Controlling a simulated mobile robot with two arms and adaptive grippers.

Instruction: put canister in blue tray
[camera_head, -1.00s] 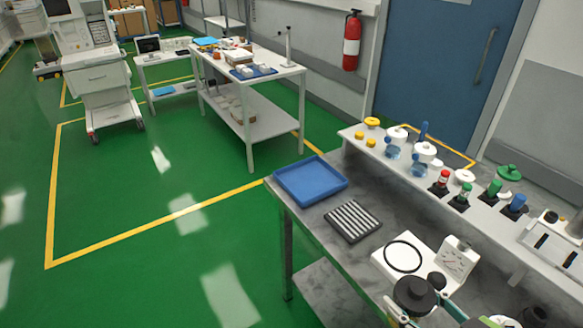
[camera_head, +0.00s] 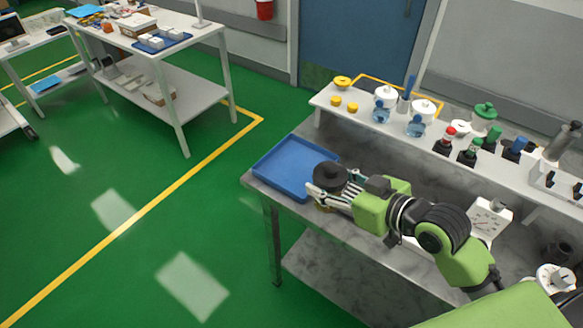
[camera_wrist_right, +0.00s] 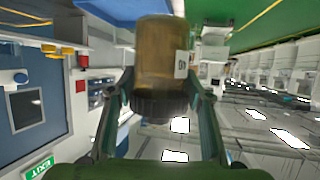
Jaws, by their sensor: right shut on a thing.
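The canister is an amber-brown jar with a wide black lid (camera_head: 331,174) and a small white label. My right gripper (camera_head: 326,196) is shut on it, and its fingers show one on each side of the jar (camera_wrist_right: 165,55) in the right wrist view. The blue tray (camera_head: 283,168) lies at the left end of the grey worktop, and looks empty where it shows. The canister overlaps the tray's right corner in the head view and hides part of it; I cannot tell its height above the tray. My left gripper is not in view.
A raised white shelf (camera_head: 365,113) runs along the back, with yellow caps, blue-tinted jars (camera_head: 417,125) and colour-capped bottles (camera_head: 468,152). A white scale (camera_head: 490,217) stands right of my arm. Another white table (camera_head: 190,40) stands beyond the green floor.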

